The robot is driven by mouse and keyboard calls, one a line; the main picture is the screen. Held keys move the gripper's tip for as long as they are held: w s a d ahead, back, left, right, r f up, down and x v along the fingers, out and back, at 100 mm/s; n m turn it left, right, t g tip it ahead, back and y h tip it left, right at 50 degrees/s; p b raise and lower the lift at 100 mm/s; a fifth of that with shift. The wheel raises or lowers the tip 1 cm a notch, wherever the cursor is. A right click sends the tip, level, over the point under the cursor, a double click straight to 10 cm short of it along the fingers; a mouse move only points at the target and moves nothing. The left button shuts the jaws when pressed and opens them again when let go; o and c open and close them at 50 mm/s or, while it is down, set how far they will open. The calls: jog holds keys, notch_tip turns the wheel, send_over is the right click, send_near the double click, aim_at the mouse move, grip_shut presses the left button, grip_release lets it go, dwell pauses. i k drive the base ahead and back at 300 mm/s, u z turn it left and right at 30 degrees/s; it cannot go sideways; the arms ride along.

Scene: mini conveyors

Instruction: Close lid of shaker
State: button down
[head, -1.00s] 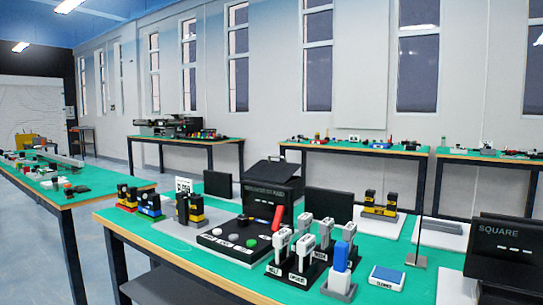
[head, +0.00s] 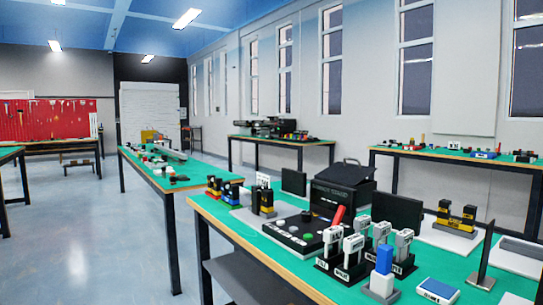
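A black box-shaped machine (head: 336,203) with light lettering on its front stands on the near green-topped table. It may be the shaker, but its lettering is too small to read surely. A black lid-like part (head: 346,174) with a handle sits at its top and looks tilted; I cannot tell how far it is open. My gripper is not in view.
The near table (head: 245,228) holds a black button panel (head: 290,240), several white-handled tools (head: 354,250), a blue-and-white block (head: 384,262) and a blue-topped box (head: 438,290). Another green table (head: 150,170) stands behind at left. The floor (head: 90,235) at left is clear.

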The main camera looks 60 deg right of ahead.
aim_at(351, 175)
jog(key=u, duration=0.5)
jog(key=i, duration=1)
jog(key=z, duration=2.95)
